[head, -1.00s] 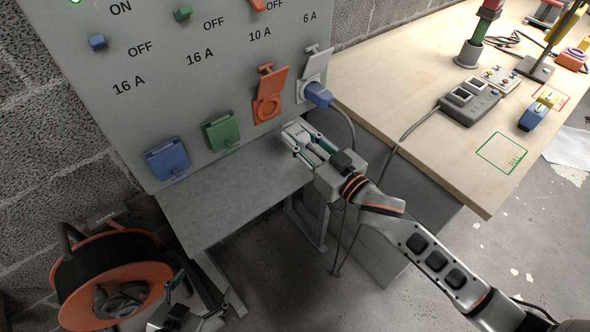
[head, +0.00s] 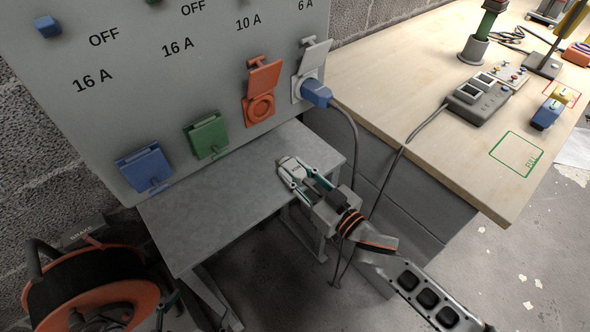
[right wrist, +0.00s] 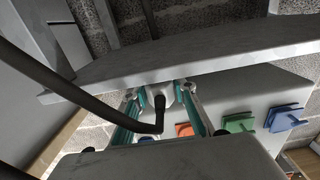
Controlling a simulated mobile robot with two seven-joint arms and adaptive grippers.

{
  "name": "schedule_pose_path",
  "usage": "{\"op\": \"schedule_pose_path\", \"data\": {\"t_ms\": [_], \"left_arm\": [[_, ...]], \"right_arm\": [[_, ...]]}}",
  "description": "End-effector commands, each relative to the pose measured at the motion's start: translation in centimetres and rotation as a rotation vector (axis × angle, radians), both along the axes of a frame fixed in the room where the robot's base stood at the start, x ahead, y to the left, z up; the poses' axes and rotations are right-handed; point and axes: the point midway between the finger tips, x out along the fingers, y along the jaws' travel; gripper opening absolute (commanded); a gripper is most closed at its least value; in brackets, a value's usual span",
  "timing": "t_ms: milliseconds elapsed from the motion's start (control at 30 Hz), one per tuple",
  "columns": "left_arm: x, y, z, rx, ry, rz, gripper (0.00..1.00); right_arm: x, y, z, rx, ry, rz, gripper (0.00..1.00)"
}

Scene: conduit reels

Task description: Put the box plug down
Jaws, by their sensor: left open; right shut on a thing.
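My right gripper (head: 296,178) is shut on the box plug (head: 290,164), a small pale grey block, over the right part of the grey shelf (head: 225,192) below the socket panel. In the right wrist view the box plug (right wrist: 155,97) sits between the teal-edged fingers, with a black cable running from it. I cannot tell whether the plug touches the shelf. My left gripper (head: 170,300) is at the lower left beside the orange reel, mostly hidden, open.
A blue plug (head: 317,92) with a cable is in the 6 A socket. The reel (head: 85,285) stands at lower left. A wooden bench (head: 420,90) is at right. The shelf's middle is clear.

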Motion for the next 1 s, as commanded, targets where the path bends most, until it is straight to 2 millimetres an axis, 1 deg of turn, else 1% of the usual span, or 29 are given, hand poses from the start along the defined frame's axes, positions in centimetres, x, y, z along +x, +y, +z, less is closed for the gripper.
{"op": "schedule_pose_path", "data": {"t_ms": [33,167,567,600,633,667,1000], "left_arm": [[0.4,0.0,0.5,-0.002,-0.011,0.000,0.80],[0.9,0.0,0.9,-0.003,-0.023,0.000,0.80],[0.3,0.0,0.1,-0.004,-0.007,0.002,0.80],[0.3,0.0,0.1,-0.004,-0.007,0.002,0.80],[0.3,0.0,0.1,-0.004,-0.007,0.002,0.80],[0.2,0.0,0.1,-0.005,-0.006,0.003,0.80],[0.0,0.0,0.1,-0.005,-0.003,0.003,0.80]], "right_arm": [[0.1,0.0,0.5,0.002,-0.006,0.000,0.00],[0.1,0.0,0.5,0.002,-0.006,0.000,0.00],[0.0,0.0,-0.7,0.002,-0.004,0.000,0.00],[0.1,0.0,-0.7,0.001,-0.004,0.000,0.31],[0.1,0.0,-0.7,0.001,-0.004,0.000,0.39],[0.1,0.0,-0.7,0.001,-0.004,0.000,0.43],[0.1,0.0,-0.5,0.001,-0.005,0.001,0.43]]}}
